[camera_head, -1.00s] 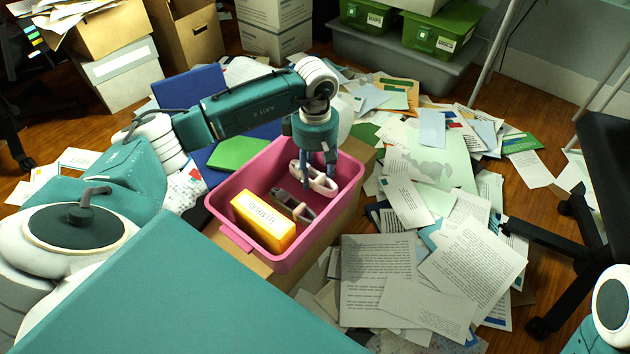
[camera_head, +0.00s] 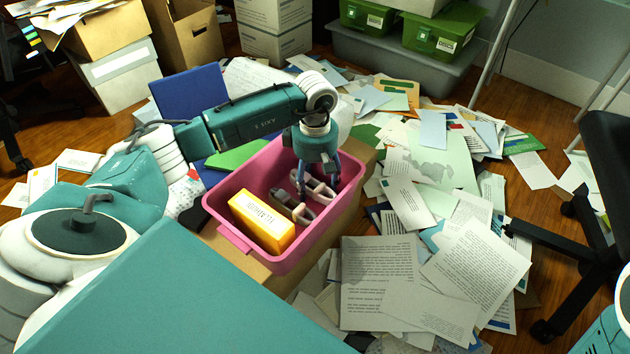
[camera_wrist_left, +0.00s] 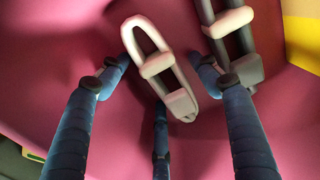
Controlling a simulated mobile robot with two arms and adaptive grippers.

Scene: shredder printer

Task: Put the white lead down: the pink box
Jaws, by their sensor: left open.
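The white lead (camera_head: 320,188), a pale loop with a clip, lies inside the pink box (camera_head: 223,231), beside a dark grey lead (camera_head: 291,208). My left gripper (camera_head: 318,184) is low inside the box over the white lead. In the left wrist view my gripper (camera_wrist_left: 158,76) has its blue fingers spread apart, with the white lead (camera_wrist_left: 157,65) between and beyond them, seemingly on the pink floor. The dark grey lead (camera_wrist_left: 247,70) lies to its right there. Whether a finger still touches the white lead is unclear. My right gripper is out of view.
A yellow box (camera_head: 263,222) fills the near left part of the pink box. The pink box rests on a cardboard box (camera_head: 243,259). Papers (camera_head: 378,280) cover the floor to the right, with a dark chair (camera_head: 606,165) beyond. A blue binder (camera_head: 190,98) stands behind my left arm.

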